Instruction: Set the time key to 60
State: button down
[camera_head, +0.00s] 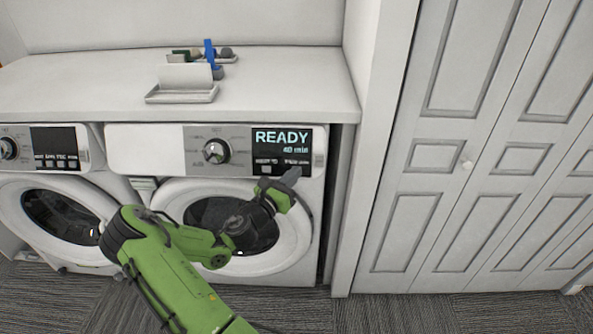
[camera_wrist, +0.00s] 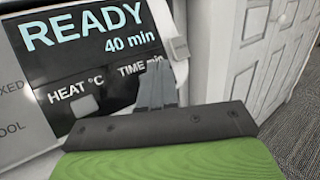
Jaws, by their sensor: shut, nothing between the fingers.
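The right-hand washer's dark display panel (camera_head: 281,140) reads READY and 40 min. The wrist view shows the same panel (camera_wrist: 88,62) up close, with the labels HEAT °C and TIME min along its lower part. A small grey key (camera_wrist: 84,105) sits under HEAT °C. The key under TIME min is hidden behind my fingers. My gripper (camera_head: 293,174) is at the panel's lower right. In the wrist view my gripper (camera_wrist: 158,78) is shut and empty, its tips overlapping the end of the TIME min label. I cannot tell whether the tips touch the panel.
A round dial (camera_head: 216,151) is left of the panel. A second washer (camera_head: 60,205) stands at the left. The white countertop (camera_head: 285,95) above holds a small tray (camera_head: 182,97) and other items. White panelled doors (camera_head: 470,200) stand at the right, past a narrow wall.

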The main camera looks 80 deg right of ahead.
jog(key=shift+d, duration=0.1)
jog(key=shift+d+f, duration=0.2)
jog(key=shift+d, duration=0.05)
jog(key=shift+w+d+f+p, duration=0.15)
jog(key=shift+d+p, duration=0.15)
jog(key=shift+p, duration=0.1)
dwell(0.7)
jog(key=shift+a+r+p, duration=0.35)
jog(key=shift+a, duration=0.3)
jog(key=shift+a, duration=0.1)
jog(key=a, duration=0.1)
jog(key=s+a+r+p, duration=0.1)
jog(key=a+r, duration=0.1)
jog(key=a, duration=0.1)
jog(key=shift+s+a+r, duration=0.1)
jog(key=shift+s, duration=0.05)
dwell(0.7)
